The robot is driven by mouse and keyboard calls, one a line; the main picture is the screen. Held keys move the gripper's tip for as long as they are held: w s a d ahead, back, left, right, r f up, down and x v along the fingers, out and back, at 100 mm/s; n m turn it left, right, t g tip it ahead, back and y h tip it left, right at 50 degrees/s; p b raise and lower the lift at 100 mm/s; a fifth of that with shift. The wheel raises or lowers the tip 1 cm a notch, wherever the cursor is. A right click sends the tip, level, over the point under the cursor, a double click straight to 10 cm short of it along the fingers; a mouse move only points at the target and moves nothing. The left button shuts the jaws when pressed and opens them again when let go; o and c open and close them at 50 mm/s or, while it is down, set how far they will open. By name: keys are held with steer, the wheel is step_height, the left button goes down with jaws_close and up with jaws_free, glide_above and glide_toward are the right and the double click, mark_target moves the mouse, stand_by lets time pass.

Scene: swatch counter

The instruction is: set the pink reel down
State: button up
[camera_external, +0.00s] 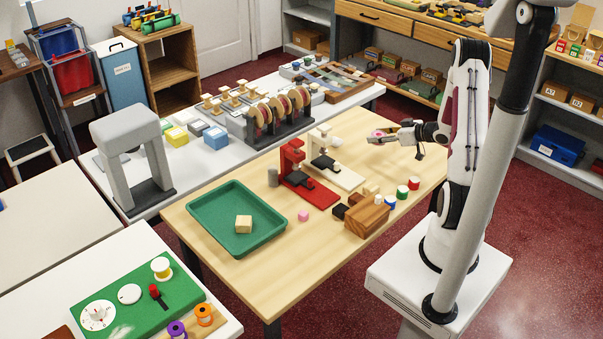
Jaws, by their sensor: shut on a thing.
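My gripper (376,138) is over the far right part of the wooden table, pointing left. It is shut on the pink reel (377,133), which shows as a small pink patch between the fingers. The fingers hide most of the reel. The gripper appears to be above the table top, apart from the things on it. A separate small pink piece (303,216) lies on the table in front of the red stand.
A red stand (293,160) and a cream stand (322,150) stand mid-table. A wooden block (366,219) is near the front right edge, with green (402,192), red (414,183) and blue (389,202) reels beside it. A green tray (214,234) holds a pale block. The table's front is clear.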

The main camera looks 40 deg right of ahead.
mark_target(377, 154)
steer(key=shift+f, duration=0.7)
steer(key=shift+f, duration=0.15)
steer(key=shift+f, duration=1.95)
steer(key=shift+f, duration=0.1)
steer(key=o, duration=1)
steer(key=shift+o, duration=0.2)
steer(key=shift+s+r, duration=0.15)
steer(key=shift+r, duration=0.05)
steer(key=shift+v, duration=5.85)
